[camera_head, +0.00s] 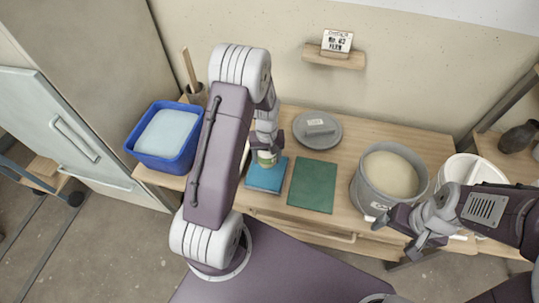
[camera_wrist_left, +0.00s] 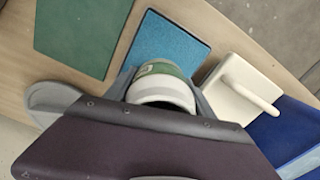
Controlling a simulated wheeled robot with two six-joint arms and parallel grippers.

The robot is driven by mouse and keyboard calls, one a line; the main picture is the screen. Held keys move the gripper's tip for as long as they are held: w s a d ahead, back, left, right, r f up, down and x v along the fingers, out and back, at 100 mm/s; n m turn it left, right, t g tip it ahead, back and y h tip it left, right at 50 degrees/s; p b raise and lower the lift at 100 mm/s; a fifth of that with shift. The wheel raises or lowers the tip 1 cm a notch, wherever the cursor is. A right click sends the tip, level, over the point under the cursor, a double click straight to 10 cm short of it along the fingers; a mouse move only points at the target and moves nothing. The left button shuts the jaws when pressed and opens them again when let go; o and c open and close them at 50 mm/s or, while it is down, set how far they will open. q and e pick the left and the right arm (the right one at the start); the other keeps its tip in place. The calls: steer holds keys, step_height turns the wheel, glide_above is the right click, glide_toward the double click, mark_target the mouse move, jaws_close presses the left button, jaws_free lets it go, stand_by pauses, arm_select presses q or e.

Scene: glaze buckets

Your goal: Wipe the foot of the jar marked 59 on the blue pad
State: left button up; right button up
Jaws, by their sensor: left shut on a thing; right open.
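My left gripper (camera_head: 266,146) is shut on a small jar (camera_head: 267,159) with a green band and a pale lower part. The jar also shows between the fingers in the left wrist view (camera_wrist_left: 163,90). No number is readable on it. The blue pad (camera_head: 265,179) lies flat on the table, and the jar overlaps its far edge in the head view. The pad also shows in the left wrist view (camera_wrist_left: 170,45). I cannot tell whether the jar touches it. My right gripper (camera_head: 412,243) is open and empty in front of the grey bucket.
A green mat (camera_head: 313,186) lies right of the pad, with a grey lid (camera_head: 317,129) behind it. The grey bucket (camera_head: 367,197) of cream glaze and a white bucket (camera_head: 452,172) stand at right. A blue tub (camera_head: 150,156) stands at left. A white handled block (camera_wrist_left: 235,92) lies beside the pad.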

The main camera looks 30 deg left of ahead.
mark_target(267, 170)
arm_select(q)
steer(key=shift+a+f, duration=0.1)
steer(key=shift+f, duration=0.15)
step_height(267, 170, down, 4)
steer(key=b, duration=0.4)
steer(key=shift+f, duration=0.1)
steer(key=shift+f+b, duration=0.6)
stand_by(0.4)
